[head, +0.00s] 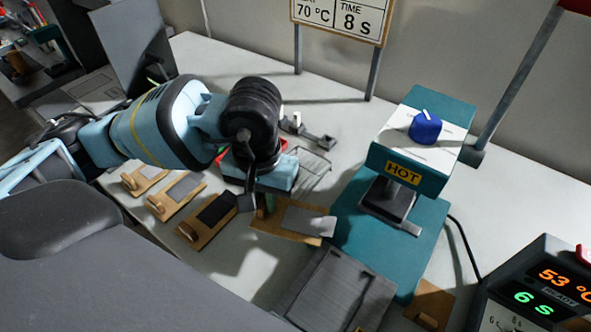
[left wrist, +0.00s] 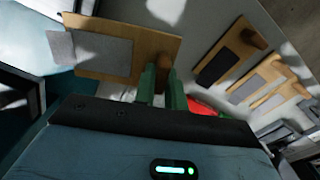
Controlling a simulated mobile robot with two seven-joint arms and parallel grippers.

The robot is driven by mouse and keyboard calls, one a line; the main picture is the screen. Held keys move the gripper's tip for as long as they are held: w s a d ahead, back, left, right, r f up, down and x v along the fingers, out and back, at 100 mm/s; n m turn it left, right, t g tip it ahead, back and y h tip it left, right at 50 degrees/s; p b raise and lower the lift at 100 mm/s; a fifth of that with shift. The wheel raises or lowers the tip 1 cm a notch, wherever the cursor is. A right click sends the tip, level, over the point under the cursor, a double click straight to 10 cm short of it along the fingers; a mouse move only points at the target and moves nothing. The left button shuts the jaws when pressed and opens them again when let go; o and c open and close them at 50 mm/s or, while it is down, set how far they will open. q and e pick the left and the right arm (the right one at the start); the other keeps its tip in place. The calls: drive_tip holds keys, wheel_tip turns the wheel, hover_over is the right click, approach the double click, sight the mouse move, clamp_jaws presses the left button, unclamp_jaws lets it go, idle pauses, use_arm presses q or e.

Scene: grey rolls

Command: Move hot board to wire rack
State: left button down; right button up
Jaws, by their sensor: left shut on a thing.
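My left gripper (head: 262,205) is shut on the wooden handle of a board (head: 277,231) with a grey sheet on it. The board lies left of the teal press (head: 385,235) marked HOT, outside its jaws. I cannot tell how far it is above the table. In the left wrist view the green fingers (left wrist: 161,84) grip the handle of the board (left wrist: 150,52). A thin wire frame (head: 316,163), likely the wire rack, stands behind the gripper, partly hidden by it. My right gripper is not in view.
Several wooden boards with sheets (head: 207,217) lie in a row at left. A ribbed grey plate (head: 330,290) is at the front, with a wooden piece (head: 430,303) beside it. A display box (head: 540,290) reads 53 °C, 6 S. A sign (head: 340,15) stands behind.

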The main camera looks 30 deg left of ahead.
use_arm(q)
drive_tip(key=w+a+r+n, duration=0.1)
drive_tip(key=w+r+n, duration=0.1)
drive_tip(key=w+n, duration=0.4)
drive_tip(key=w+a+r+n, duration=0.25)
drive_tip(key=w+n, duration=0.25)
drive_tip(key=n, duration=0.3)
drive_tip(key=shift+s+d+f+p, duration=0.1)
drive_tip(key=shift+d+f+p, duration=0.05)
drive_tip(key=shift+f, duration=1.5)
drive_tip(key=shift+s+d+f+p, duration=0.1)
drive_tip(key=shift+f, duration=1.55)
drive_tip(key=shift+s+d+f+p, duration=0.1)
drive_tip(key=shift+d+f+p, duration=0.05)
drive_tip(key=shift+f, duration=1.5)
drive_tip(key=shift+f, duration=0.15)
drive_tip(key=c, duration=1.9)
unclamp_jaws()
drive_tip(key=shift+f, duration=0.1)
drive_tip(key=o, duration=0.4)
drive_tip(key=shift+o, duration=0.2)
